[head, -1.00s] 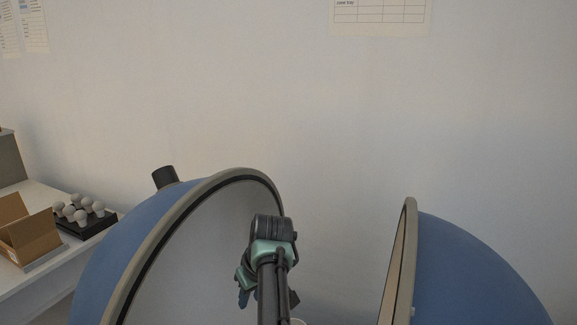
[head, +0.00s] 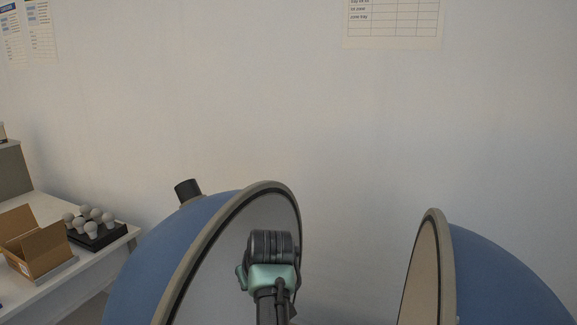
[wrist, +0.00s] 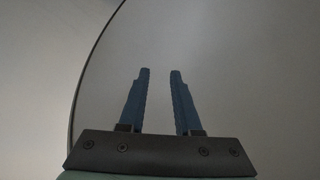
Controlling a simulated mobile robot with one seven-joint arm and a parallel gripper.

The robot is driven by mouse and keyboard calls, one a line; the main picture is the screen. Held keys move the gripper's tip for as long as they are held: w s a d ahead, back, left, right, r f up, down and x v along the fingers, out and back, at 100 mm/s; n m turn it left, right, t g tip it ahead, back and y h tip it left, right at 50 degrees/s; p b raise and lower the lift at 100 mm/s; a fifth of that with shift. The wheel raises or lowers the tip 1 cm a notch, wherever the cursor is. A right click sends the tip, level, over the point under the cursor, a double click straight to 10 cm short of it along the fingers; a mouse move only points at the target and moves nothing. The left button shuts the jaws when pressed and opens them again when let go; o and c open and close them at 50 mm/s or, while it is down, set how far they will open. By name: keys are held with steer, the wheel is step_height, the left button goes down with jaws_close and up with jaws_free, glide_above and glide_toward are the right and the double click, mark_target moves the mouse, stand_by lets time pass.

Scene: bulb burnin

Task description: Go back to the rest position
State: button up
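My gripper (wrist: 160,72) shows in the wrist view with its two blue fingers apart and nothing between them. Behind the fingers is a smooth grey surface with a dark curved edge, which looks like the inside of the left half of the blue sphere. In the head view my arm's wrist stands in front of the open left half (head: 178,245), and the gripper fingers are hidden there. The right half (head: 500,275) of the sphere stands apart to the right, with a gap between the two rims.
At the left a white table (head: 75,285) carries an open cardboard box (head: 45,250) and a black tray (head: 112,239) with several white bulbs (head: 84,228). A pale wall (head: 300,110) with a paper chart (head: 393,25) is behind. The space above the sphere halves is clear.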

steer(key=s+d+r+m+t+h, duration=0.1)
steer(key=s+d+r+m+t, duration=0.3)
steer(key=s+r, duration=0.55)
steer(key=s+d+r+m+t+h, duration=0.1)
steer(key=s+d+r+m+t, duration=0.15)
steer(key=s+r+t, duration=0.85)
steer(key=s+r, duration=0.1)
steer(key=r, duration=0.6)
steer(key=s+r+t, duration=0.2)
steer(key=s+r, duration=0.1)
steer(key=r, duration=0.6)
steer(key=s+r+t, duration=0.3)
steer(key=s+r, duration=0.1)
steer(key=r, duration=0.5)
steer(key=shift+d+r+n, duration=0.2)
steer(key=shift+d+n, duration=0.1)
steer(key=shift+n, duration=0.05)
